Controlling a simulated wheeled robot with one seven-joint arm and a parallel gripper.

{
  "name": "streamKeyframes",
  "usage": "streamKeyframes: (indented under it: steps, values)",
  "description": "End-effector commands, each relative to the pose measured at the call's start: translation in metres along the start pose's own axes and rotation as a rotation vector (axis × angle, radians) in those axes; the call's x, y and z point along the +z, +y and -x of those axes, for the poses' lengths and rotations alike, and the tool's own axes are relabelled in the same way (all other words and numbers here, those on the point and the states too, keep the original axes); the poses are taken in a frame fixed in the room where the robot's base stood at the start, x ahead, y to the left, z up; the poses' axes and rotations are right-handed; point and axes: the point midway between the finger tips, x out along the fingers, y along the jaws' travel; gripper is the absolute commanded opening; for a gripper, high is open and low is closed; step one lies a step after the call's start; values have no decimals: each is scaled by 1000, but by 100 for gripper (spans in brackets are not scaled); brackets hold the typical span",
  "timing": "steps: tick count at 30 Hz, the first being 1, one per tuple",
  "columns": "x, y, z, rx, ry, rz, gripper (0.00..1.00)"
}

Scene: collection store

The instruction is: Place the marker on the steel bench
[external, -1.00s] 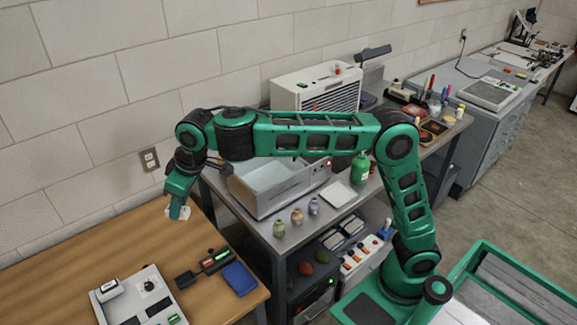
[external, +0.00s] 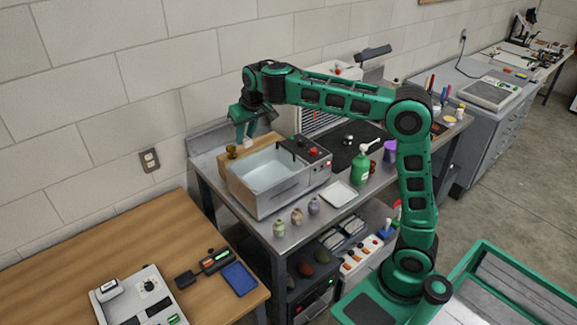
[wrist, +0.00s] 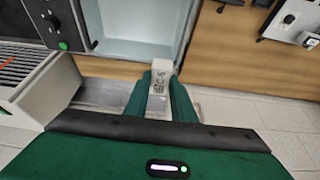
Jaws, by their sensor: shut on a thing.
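My gripper (external: 247,142) is shut on the marker, a small white block with dark printing (wrist: 161,74). The marker shows as a white bit at the fingertips in the external view (external: 248,143). The steel bench (external: 206,165) is the grey metal table in the middle, against the wall. My gripper holds the marker above the bench's back left part, near the far side of the open metal bath (external: 257,196). In the wrist view a strip of bare bench (wrist: 108,94) shows left of the fingers. I cannot tell how high the marker is above it.
A wooden table (external: 120,235) stands left of the bench. Behind the bath are a wooden board (external: 268,148) and a small brass-coloured thing (external: 232,152). Small jars (external: 297,216), a white tray (external: 340,195) and a green bottle (external: 361,168) stand along the bench's front.

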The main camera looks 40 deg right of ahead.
Motion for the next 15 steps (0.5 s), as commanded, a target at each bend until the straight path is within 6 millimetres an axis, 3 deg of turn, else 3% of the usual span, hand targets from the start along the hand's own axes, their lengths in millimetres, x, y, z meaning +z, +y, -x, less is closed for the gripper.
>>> streamKeyframes:
  steps: [1,8,15]
  values:
    - [-5,26,-1,20,2,-48,1]
    - [-12,134,-4,104,3,-254,1]
    - [0,243,1,194,5,-470,1]
